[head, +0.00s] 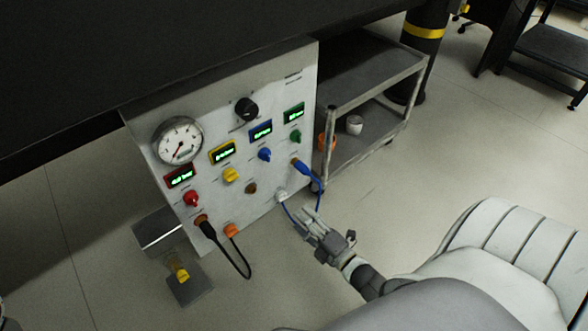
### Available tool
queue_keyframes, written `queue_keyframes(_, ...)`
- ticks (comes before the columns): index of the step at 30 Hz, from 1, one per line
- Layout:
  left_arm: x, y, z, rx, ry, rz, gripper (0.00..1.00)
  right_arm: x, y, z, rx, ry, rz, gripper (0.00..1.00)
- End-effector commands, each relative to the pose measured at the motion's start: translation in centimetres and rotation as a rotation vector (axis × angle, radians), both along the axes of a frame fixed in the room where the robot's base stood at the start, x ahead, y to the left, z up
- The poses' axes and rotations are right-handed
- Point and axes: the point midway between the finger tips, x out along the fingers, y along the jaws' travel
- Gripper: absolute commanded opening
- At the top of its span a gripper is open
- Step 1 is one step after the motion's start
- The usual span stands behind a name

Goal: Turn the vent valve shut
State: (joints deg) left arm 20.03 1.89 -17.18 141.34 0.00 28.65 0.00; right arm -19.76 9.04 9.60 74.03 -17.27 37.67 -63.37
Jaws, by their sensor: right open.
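The upright white panel (225,130) carries a round gauge (179,140), a black knob (247,108) and red (191,198), yellow (231,174), blue (264,154) and green (295,136) knobs under lit displays. The labels are too small to read, so I cannot tell which control is the vent valve. A separate yellow handle (181,273) stands on a grey block below the panel's left side. My left gripper is not in view.
A blue cable (308,172) hangs from the panel close beside my right gripper. A black cable (226,248) loops at the lower left. Open floor lies right of the cart.

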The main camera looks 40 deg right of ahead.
Motion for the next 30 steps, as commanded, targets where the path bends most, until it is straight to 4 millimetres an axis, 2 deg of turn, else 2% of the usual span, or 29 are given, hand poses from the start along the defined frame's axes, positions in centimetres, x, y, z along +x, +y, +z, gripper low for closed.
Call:
queue_keyframes(3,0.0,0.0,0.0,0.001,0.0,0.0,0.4,-1.7,-0.1,0.0,0.001,0.0,0.0,0.52)
queue_keyframes(9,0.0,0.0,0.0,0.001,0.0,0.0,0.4,-2.8,-0.2,0.0,0.001,-0.001,0.0,0.52)
queue_keyframes(30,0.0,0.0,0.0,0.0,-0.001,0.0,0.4,-2.9,-0.2,0.0,0.001,0.0,0.0,0.52)
